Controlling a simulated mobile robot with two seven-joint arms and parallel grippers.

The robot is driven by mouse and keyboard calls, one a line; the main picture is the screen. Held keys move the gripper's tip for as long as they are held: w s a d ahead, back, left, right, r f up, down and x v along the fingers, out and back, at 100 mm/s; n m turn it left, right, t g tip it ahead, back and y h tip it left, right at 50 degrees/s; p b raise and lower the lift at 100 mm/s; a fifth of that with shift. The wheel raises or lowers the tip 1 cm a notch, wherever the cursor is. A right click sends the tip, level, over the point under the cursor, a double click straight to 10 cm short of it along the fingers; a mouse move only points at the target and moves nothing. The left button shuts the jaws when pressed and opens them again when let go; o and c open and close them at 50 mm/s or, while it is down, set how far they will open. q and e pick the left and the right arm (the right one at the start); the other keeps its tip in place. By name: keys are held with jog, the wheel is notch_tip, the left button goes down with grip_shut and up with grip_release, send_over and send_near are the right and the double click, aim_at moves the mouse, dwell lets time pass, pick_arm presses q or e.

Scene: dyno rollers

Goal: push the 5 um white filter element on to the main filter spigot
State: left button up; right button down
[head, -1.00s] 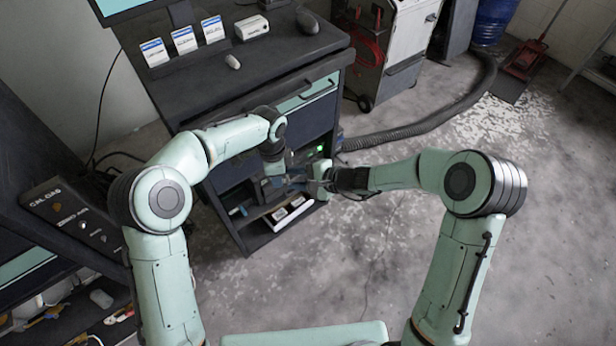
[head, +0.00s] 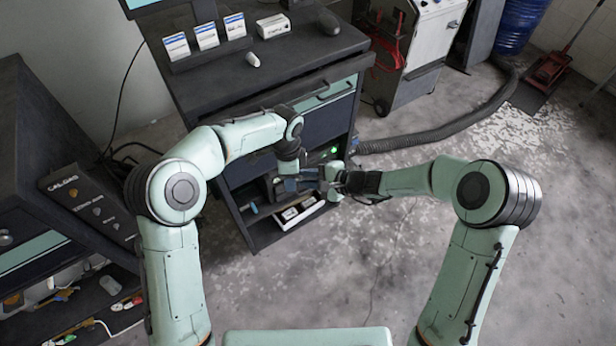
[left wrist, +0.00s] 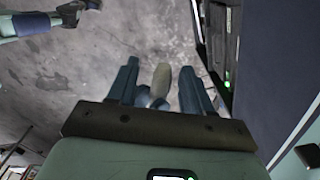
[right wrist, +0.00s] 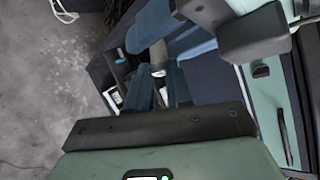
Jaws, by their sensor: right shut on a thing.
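The pale, whitish cylinder (right wrist: 158,68) between my right gripper's fingers (right wrist: 159,85) in the right wrist view looks like the filter element; its micron marking cannot be read. My right gripper is shut on it in front of the cabinet's open lower bay. My left gripper (left wrist: 160,85) is at the same place, its fingers apart, with a beige cylinder (left wrist: 161,78) showing between them in the left wrist view. I cannot tell whether they touch it. In the head view the two grippers are close together and hide the work. The main filter spigot cannot be made out.
The dark cabinet (head: 262,75) carries labelled boxes (head: 207,36) on top. A white tray (head: 302,214) lies in its lower bay, below the grippers. A green light (head: 334,150) and a thick black hose (head: 440,135) are to the right.

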pick_arm(q)
notch_tip(320, 180, up, 12)
jog(key=s+a+f+n+h, duration=0.1)
jog(key=s+f+n, duration=0.25)
jog(key=f, duration=0.45)
jog(key=s+a+f+n+g+h, duration=0.1)
jog(key=s+f+n, duration=0.25)
jog(key=f, duration=0.55)
jog(key=s+a+f+n+h, duration=0.1)
jog(key=s+f+n+h, duration=0.2)
jog(key=f, duration=0.5)
jog(key=s+a+f+n, duration=0.2)
jog(key=s+f+n, duration=0.3)
jog(key=s, duration=0.4)
jog(key=s+a+f+n+t+y, duration=0.1)
jog(key=s+a+f+n, duration=0.2)
jog(key=s+f+n, duration=0.3)
jog(key=s+f, duration=0.1)
jog(key=s, duration=0.2)
jog(key=shift+a+f, duration=0.25)
jog(key=shift+f, duration=0.05)
pick_arm(e)
jog(key=s+d+f+m+t, duration=0.1)
jog(key=s+d, duration=0.1)
jog(key=d, duration=1.4)
jog(key=shift+f+h, duration=0.3)
jog(key=shift+f, duration=0.05)
jog(key=shift+r, duration=0.1)
